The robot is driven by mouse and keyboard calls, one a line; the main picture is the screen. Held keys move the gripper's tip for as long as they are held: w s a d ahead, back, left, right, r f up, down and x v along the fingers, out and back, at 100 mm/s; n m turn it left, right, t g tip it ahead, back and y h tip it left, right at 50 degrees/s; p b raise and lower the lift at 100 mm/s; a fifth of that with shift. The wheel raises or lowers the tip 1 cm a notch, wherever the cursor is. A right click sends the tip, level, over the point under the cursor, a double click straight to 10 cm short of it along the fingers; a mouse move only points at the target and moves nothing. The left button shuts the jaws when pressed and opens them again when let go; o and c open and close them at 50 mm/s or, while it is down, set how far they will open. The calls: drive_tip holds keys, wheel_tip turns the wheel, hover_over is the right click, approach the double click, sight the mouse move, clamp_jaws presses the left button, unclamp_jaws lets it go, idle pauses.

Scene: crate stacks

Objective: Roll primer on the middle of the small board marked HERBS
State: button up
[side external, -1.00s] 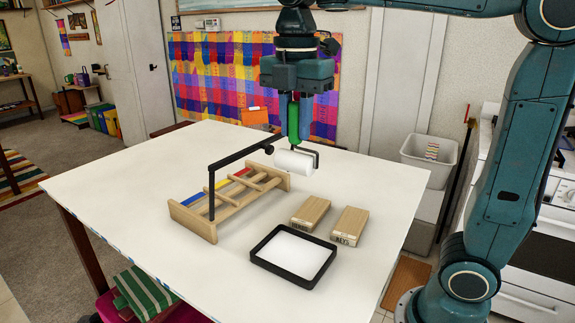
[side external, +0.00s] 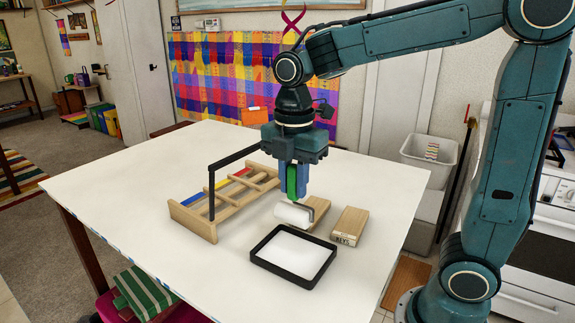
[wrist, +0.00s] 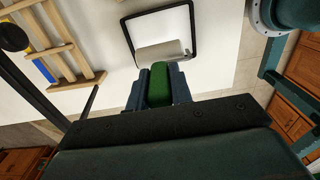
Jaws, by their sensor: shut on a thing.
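My gripper (side external: 291,190) points down and is shut on the green handle (side external: 292,180) of a paint roller. The white roller sleeve (side external: 292,214) hangs below it, near the black tray and partly in front of the left small board (side external: 318,230). I cannot tell whether the sleeve touches anything. That board's label is hidden now. The right board (side external: 350,225) is marked KEYS. The tray (side external: 262,262) holds a white sheet of primer. The wrist view shows the green handle (wrist: 160,85), the sleeve (wrist: 160,52) and the tray rim (wrist: 130,40); no small board is visible there.
A wooden rack (side external: 195,221) with blue, red and yellow strips lies left of the tray. A black post with a horizontal arm (side external: 212,190) rises by it. The front left of the white table (side external: 130,215) is clear.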

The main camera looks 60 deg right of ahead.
sight(295, 208)
drive_tip(key=shift+s+f, duration=0.15)
drive_tip(key=shift+f, duration=0.65)
drive_tip(key=shift+f, duration=0.1)
drive_tip(key=shift+f, duration=2.85)
drive_tip(key=shift+f, duration=0.65)
drive_tip(key=shift+r, duration=0.15)
idle(0.4)
drive_tip(key=shift+r, duration=3.45)
drive_tip(key=shift+d, duration=0.1)
